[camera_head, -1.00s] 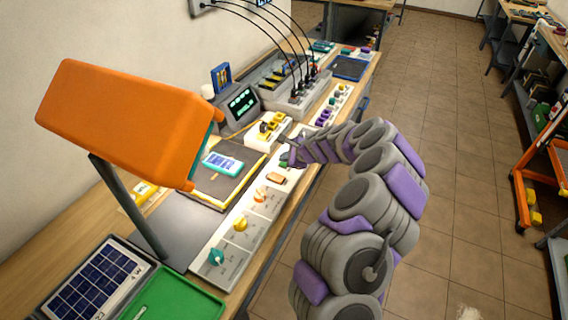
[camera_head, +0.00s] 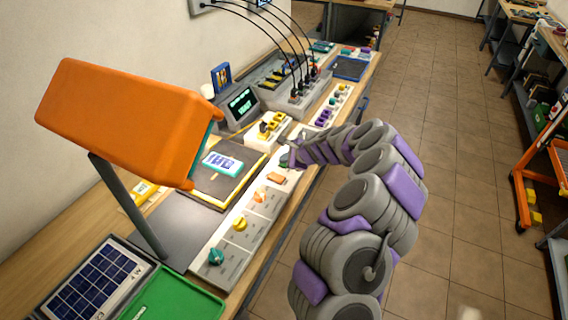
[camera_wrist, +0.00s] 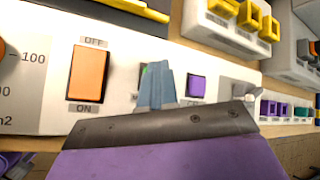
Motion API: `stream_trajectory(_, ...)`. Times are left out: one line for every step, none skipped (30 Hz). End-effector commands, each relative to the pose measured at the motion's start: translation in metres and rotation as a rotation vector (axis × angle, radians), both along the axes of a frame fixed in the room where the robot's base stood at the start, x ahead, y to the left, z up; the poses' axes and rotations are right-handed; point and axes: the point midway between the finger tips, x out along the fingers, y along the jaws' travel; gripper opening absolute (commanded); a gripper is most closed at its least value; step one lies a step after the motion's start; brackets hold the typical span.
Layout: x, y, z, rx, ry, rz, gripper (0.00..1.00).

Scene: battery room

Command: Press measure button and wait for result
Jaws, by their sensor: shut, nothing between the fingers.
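A white control panel (camera_head: 246,229) runs along the bench edge. In the wrist view its orange ON/OFF switch (camera_wrist: 88,73) is at left and a purple button (camera_wrist: 196,88) at right. Between them, a green spot (camera_wrist: 148,69) shows beside my gripper (camera_wrist: 156,84), likely a button mostly hidden by the fingers. My gripper is shut and empty, its tips against or just in front of the panel there; contact cannot be told. It also shows in the head view (camera_head: 290,157). The grey display unit (camera_head: 240,104) has lit green text, too small to read.
An orange lamp (camera_head: 130,115) overhangs a blue-white cell (camera_head: 223,162) on a dark plate. Teal (camera_head: 216,256) and yellow (camera_head: 240,222) knobs stand on the panel. A white block with yellow clips (camera_head: 268,130) lies behind my gripper.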

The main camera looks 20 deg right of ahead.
Motion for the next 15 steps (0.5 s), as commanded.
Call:
stream_trajectory(0.000, 0.000, 0.000, 0.000, 0.000, 0.000, 0.00)
stream_trajectory(0.000, 0.000, 0.001, 0.000, 0.001, 0.001, 0.00)
stream_trajectory(0.000, 0.000, 0.002, 0.000, 0.001, 0.001, 0.00)
stream_trajectory(0.000, 0.000, 0.003, 0.000, 0.001, 0.001, 0.00)
stream_trajectory(0.000, 0.000, 0.005, 0.000, 0.001, 0.001, 0.00)
stream_trajectory(0.000, 0.000, 0.007, 0.000, 0.001, 0.001, 0.00)
stream_trajectory(0.000, 0.000, 0.008, 0.000, 0.001, 0.001, 0.00)
stream_trajectory(0.000, 0.000, 0.010, 0.000, 0.001, 0.001, 0.00)
stream_trajectory(0.000, 0.000, 0.012, 0.000, 0.001, 0.001, 0.00)
stream_trajectory(0.000, 0.000, 0.014, 0.000, 0.001, 0.001, 0.00)
stream_trajectory(0.000, 0.000, 0.015, 0.000, 0.000, 0.000, 0.00)
stream_trajectory(0.000, 0.000, 0.016, 0.000, 0.000, 0.000, 0.00)
stream_trajectory(0.000, 0.000, 0.016, 0.000, 0.000, 0.000, 0.00)
stream_trajectory(0.000, 0.000, 0.016, 0.000, 0.000, 0.000, 0.00)
stream_trajectory(0.000, 0.000, 0.016, 0.000, 0.000, 0.000, 0.00)
